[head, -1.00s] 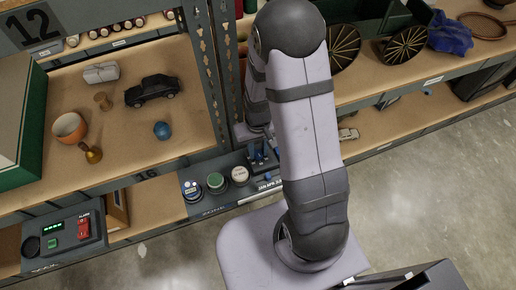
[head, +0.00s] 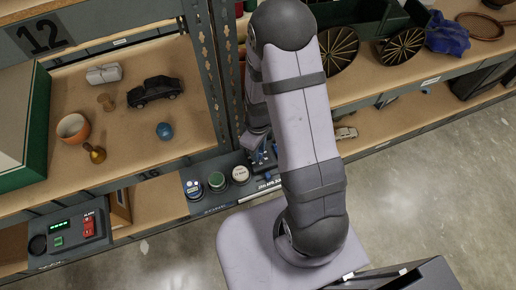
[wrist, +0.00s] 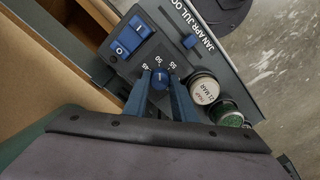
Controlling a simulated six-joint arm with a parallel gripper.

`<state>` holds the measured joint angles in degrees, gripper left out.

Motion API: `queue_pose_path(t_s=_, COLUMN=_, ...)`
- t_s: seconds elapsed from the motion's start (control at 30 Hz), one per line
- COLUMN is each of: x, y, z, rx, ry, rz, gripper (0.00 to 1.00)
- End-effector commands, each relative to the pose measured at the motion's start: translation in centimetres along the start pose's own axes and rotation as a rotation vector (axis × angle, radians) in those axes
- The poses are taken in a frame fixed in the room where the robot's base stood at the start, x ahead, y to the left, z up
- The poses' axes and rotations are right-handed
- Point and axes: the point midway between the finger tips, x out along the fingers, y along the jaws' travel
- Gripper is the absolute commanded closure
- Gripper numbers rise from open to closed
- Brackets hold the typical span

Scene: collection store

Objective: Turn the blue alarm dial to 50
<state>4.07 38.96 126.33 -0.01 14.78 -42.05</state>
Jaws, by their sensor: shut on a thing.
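The blue alarm dial (wrist: 160,79) is on a dark control panel (wrist: 226,84), with the numbers 45, 50 and 55 printed around it in the wrist view. My gripper (wrist: 161,88) has its blue fingers on either side of the dial and is shut on it. A pale pointer mark shows on the dial, but I cannot read exactly which number it faces. In the head view my arm partly hides the panel, and my gripper (head: 262,158) is at the panel's right part.
A shelf upright (head: 204,70) stands close behind. Another panel with a red switch (head: 88,225) is at the left.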

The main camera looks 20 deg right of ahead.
Motion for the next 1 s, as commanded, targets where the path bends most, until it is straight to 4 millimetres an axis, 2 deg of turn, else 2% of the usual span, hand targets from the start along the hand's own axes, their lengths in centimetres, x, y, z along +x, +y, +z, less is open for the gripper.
queue_pose_path(t_s=0.57, x=-0.06, y=0.08, z=-0.13, rx=-0.036, ry=0.003, rz=0.003, gripper=0.98)
queue_pose_path(t_s=0.6, x=-0.06, y=0.09, z=-0.13, rx=-0.036, ry=0.003, rz=0.003, gripper=0.66)
queue_pose_path(t_s=0.63, x=-0.06, y=0.08, z=-0.12, rx=-0.036, ry=0.003, rz=0.003, gripper=0.59)
queue_pose_path(t_s=1.0, x=-0.18, y=0.05, z=-0.06, rx=-0.035, ry=0.002, rz=0.002, gripper=0.57)
